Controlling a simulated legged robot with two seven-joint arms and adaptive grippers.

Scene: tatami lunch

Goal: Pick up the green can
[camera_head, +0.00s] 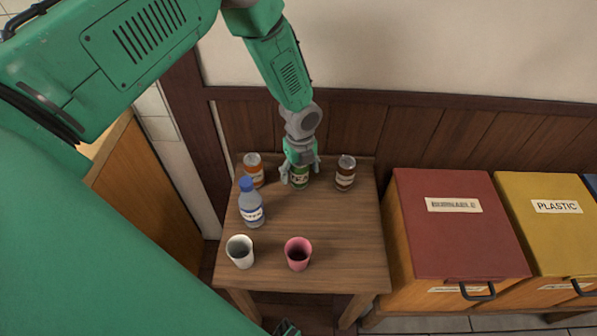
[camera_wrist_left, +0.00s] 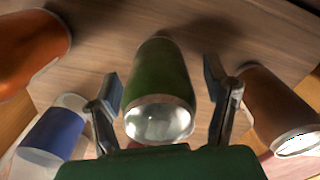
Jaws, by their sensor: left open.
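The green can (camera_head: 299,180) stands at the back of the small wooden table, between an orange can and a brown can. My left gripper (camera_head: 300,177) is over it from above, its fingers on either side of the can. In the left wrist view the green can (camera_wrist_left: 158,85) lies between the two open fingers of my left gripper (camera_wrist_left: 164,95), with a gap showing on both sides.
The orange can (camera_head: 254,170) is left of the green can, the brown can (camera_head: 345,172) right. A bottle with a blue cap (camera_head: 251,205), a white cup (camera_head: 240,251) and a pink cup (camera_head: 298,253) stand nearer. Red (camera_head: 455,225) and yellow (camera_head: 550,230) bins flank the table's right; its right front is clear.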

